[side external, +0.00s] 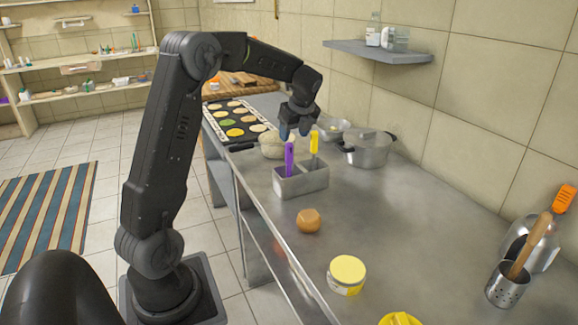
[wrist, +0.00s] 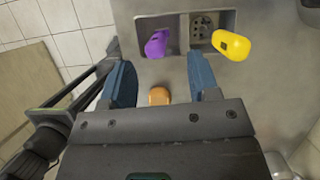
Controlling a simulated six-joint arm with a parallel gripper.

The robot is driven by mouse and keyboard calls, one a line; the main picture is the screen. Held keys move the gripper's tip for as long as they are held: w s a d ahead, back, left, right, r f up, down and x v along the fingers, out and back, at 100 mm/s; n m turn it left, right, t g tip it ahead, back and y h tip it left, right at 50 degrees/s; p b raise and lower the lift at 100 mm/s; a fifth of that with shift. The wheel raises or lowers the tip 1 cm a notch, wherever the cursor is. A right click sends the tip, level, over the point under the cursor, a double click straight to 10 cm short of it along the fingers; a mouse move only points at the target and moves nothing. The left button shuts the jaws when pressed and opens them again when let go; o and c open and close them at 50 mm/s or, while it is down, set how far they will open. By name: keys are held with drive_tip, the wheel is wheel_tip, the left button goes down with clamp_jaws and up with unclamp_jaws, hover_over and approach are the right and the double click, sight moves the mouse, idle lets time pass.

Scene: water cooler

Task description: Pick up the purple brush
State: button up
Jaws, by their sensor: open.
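The purple brush (side external: 289,159) stands upright in the left compartment of a grey two-compartment holder (side external: 302,184) on the metal counter. A yellow brush (side external: 314,143) stands in the other compartment. In the wrist view I look down on the purple brush (wrist: 157,43), the yellow brush (wrist: 231,45) and the holder (wrist: 181,24). My gripper (side external: 294,134) is open, with blue fingers, above and close to the purple brush. In the wrist view the fingers of my gripper (wrist: 164,84) are apart with no brush between them; the purple brush lies beyond the left fingertip.
An orange-brown round item (side external: 308,220) and a yellow-lidded jar (side external: 346,274) stand on the counter in front of the holder. A lidded pot (side external: 367,150) and a pale round item (side external: 273,146) are behind it. The counter's right middle is clear.

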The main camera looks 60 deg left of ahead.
sight(290, 143)
drive_tip(key=x, duration=0.7)
drive_tip(key=shift+s+d+f, duration=0.2)
drive_tip(key=shift+s, duration=0.15)
